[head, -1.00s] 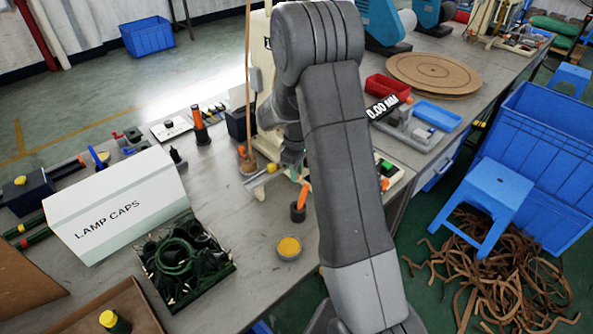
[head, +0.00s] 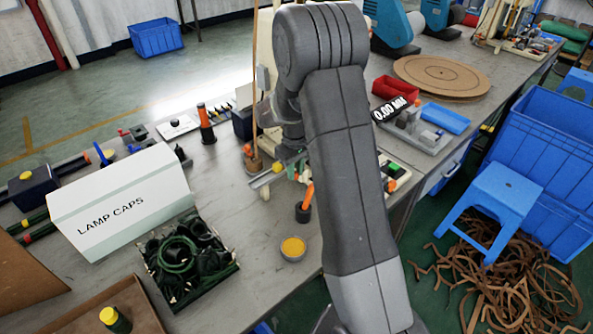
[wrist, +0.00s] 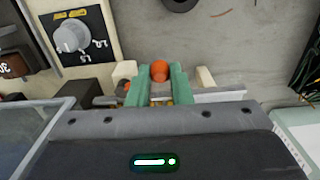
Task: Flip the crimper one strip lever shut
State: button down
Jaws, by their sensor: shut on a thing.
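In the wrist view my gripper (wrist: 159,84) has its two green fingers closed around a round orange knob (wrist: 159,70), which appears to be the tip of the strip lever. The knob sits between the fingertips. The lever's shaft below it is hidden by my gripper. The cream crimper body (wrist: 85,25) with a grey dial stands at upper left in the wrist view. In the head view my arm covers most of the crimper, and my gripper (head: 291,160) shows only partly beside it.
The lamp caps box (head: 125,205) and a tray of dark green parts (head: 174,291) lie to the left. Bare bench lies between.

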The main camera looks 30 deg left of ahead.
jog(key=c, duration=1.3)
grip_release()
notch_tip(320, 180, up, 14)
jog(key=b, duration=0.1)
notch_tip(320, 180, down, 14)
jog(key=shift+f+p, duration=0.1)
jog(key=shift+p, duration=0.45)
jog(key=shift+d, duration=0.1)
jog(key=shift+n, duration=0.3)
